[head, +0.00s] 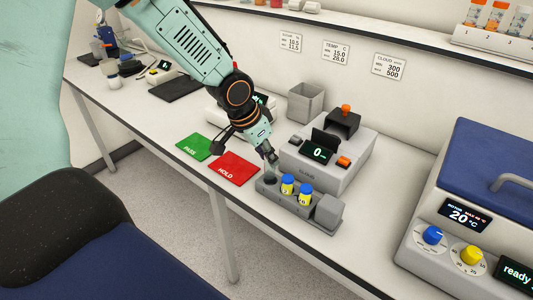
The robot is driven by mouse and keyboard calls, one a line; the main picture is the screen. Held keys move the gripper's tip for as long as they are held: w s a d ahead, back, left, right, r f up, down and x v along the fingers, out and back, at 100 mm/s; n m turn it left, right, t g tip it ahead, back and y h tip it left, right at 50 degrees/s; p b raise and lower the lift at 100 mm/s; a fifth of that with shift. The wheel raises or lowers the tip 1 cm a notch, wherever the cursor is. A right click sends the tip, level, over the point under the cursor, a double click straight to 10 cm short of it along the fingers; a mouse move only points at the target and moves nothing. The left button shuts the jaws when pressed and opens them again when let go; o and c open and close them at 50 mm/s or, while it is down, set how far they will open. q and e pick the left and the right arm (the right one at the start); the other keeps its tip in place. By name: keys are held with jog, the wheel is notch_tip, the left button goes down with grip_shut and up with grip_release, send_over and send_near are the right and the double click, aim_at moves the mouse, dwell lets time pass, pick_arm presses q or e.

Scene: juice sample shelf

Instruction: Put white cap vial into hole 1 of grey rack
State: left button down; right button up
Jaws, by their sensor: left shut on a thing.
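My left gripper (271,158) points down over the left end of the grey rack (325,226). It is shut on a small pale vial, apparently the white cap vial (269,170), whose cap is mostly hidden by the fingers. The vial is over or in the rack's leftmost hole; I cannot tell how deep it is. Two yellow vials with blue caps, one (287,185) and another (305,194), stand upright in the rack to the right of it. My right gripper is not in view.
The grey cloud meter (350,165), reading 0, stands right behind the rack. A green PASS mat (195,147) and a red HOLD mat (232,169) lie to the left. A grey bin (305,102) is behind. A blue-lidded machine (480,190) stands at right.

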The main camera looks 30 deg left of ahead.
pick_arm(q)
jog(key=shift+s+d+r, duration=0.1)
jog(key=shift+s+d, duration=0.1)
jog(key=shift+d, duration=0.2)
jog(key=b, duration=0.2)
jog(key=shift+s+d+f+b, duration=0.25)
jog(key=shift+f+b, duration=0.05)
jog(key=shift+f, duration=0.05)
dwell(0.4)
jog(key=shift+s+f, duration=0.2)
jog(key=shift+f+b, duration=0.1)
jog(key=shift+b, duration=0.2)
jog(key=shift+w+f, duration=0.2)
jog(key=shift+f, duration=0.05)
